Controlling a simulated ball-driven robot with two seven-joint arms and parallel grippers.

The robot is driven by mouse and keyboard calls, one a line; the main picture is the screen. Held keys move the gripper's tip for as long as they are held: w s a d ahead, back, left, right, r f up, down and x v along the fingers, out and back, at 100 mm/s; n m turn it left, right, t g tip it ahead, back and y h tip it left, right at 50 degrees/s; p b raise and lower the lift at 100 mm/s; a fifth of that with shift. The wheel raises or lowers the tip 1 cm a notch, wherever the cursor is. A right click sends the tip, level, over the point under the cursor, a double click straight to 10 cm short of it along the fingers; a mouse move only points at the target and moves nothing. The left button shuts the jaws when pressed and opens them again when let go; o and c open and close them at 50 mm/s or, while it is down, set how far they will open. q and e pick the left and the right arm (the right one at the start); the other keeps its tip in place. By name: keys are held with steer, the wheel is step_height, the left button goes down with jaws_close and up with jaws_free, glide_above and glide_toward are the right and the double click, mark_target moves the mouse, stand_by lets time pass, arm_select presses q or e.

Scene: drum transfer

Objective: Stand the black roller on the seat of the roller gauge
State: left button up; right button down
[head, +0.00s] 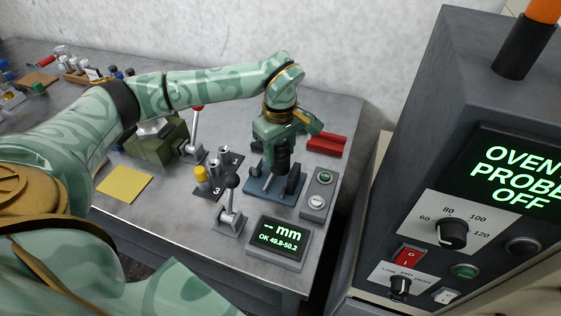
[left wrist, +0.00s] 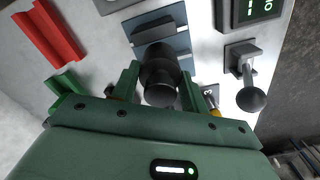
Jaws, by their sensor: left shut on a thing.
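The black roller (head: 282,160) is between the fingers of my left gripper (head: 280,150), which is shut on it. The roller looks roughly upright over the roller gauge (head: 259,195), a blue base with dark upright blocks. In the left wrist view the roller (left wrist: 159,72) sits between the green fingers, with the gauge (left wrist: 182,40) just beyond it. Whether the roller's lower end touches the seat is hidden. The gauge display (head: 279,239) reads "-- mm" and "OK 49.8-50.2". My right gripper is not in view.
A black-knobbed lever (head: 231,208) stands left of the display. A button box (head: 318,193) is right of the gauge, and a red block (head: 327,145) lies behind. Numbered posts, one yellow-topped (head: 201,177), stand left. A yellow sheet (head: 124,184) lies farther left. An oven panel (head: 450,200) rises at right.

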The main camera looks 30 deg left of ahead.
mark_target(279, 160)
arm_select(q)
step_height(279, 160, down, 3)
steer(key=shift+s+f+b, duration=0.15)
steer(key=shift+b, duration=0.2)
steer(key=o, duration=0.9)
steer(key=shift+f, duration=0.1)
steer(key=shift+o, duration=0.2)
step_height(279, 160, up, 12)
steer(key=p, duration=0.3)
steer(key=shift+r, duration=0.2)
